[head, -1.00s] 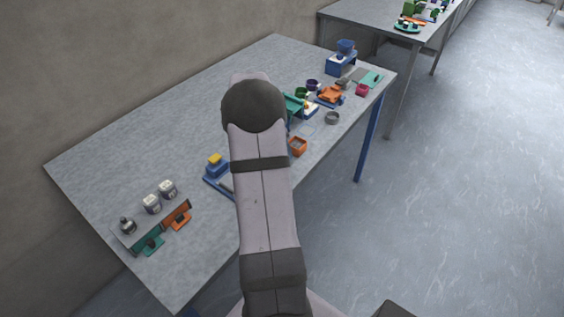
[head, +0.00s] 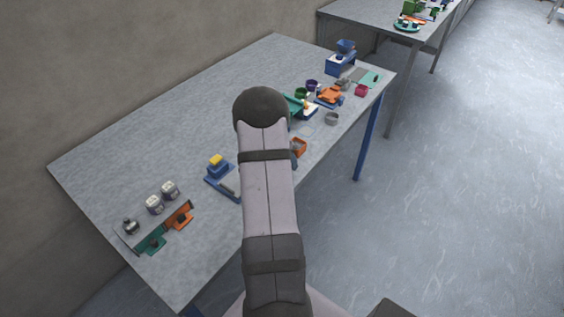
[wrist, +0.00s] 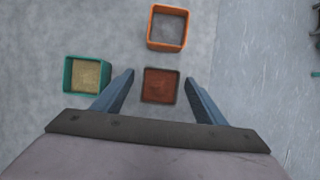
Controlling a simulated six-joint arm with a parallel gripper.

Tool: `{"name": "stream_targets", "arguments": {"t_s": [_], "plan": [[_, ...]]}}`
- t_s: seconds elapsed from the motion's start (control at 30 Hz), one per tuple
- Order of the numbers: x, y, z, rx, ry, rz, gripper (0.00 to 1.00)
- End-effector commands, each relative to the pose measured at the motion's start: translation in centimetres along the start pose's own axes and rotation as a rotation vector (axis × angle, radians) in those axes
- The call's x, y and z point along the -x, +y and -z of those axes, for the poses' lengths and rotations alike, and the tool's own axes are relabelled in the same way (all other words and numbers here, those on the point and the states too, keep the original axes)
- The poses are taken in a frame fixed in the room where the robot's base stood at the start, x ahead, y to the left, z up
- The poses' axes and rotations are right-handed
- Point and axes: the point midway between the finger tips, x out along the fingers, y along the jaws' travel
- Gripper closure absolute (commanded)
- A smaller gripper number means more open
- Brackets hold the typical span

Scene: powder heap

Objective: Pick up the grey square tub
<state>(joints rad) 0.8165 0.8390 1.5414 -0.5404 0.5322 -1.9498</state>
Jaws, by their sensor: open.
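In the wrist view a small square tub with a thin grey rim (wrist: 160,69) stands on the table, filled with reddish-brown powder. My gripper (wrist: 159,77) is open, with one finger on each side of this tub in the picture. A gap shows between the tub and each finger. I cannot tell how far above the tub the fingertips are.
An orange square tub (wrist: 150,28) with grey powder and a teal tub (wrist: 68,76) with tan powder stand close by. The table edge (wrist: 213,60) lies just right. In the head view, a blue scale-like device (head: 222,178) is left of my arm, with several items further back right.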

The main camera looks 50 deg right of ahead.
Motion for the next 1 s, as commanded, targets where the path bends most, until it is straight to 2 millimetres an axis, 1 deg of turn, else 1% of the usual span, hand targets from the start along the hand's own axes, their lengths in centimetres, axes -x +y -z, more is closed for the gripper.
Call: {"name": "stream_targets", "arguments": {"t_s": [0.03, 0.07, 0.1, 0.17, 0.2, 0.23, 0.27, 0.53, 0.67, 0.77, 1.0], "plan": [[0.0, 0.0, 0.0, 0.0, 0.0, 0.0, 0.34], [0.0, 0.0, 0.0, 0.0, 0.0, 0.0, 0.37], [0.0, 0.0, 0.0, 0.0, 0.0, 0.0, 0.46], [0.0, 0.0, 0.0, 0.0, 0.0, 0.0, 0.61], [0.0, 0.0, 0.0, 0.0, 0.0, 0.0, 0.7], [0.0, 0.0, 0.0, 0.0, 0.0, 0.0, 0.77], [0.0, 0.0, 0.0, 0.0, 0.0, 0.0, 0.81], [0.1, 0.0, -0.1, 0.0, -0.001, -0.001, 0.81], [0.7, 0.1, -0.4, -0.001, -0.002, -0.001, 0.81], [1.8, 0.1, -0.8, -0.001, -0.004, -0.003, 0.81], [5.4, 0.1, -2.4, -0.002, -0.005, -0.003, 0.81]]}}
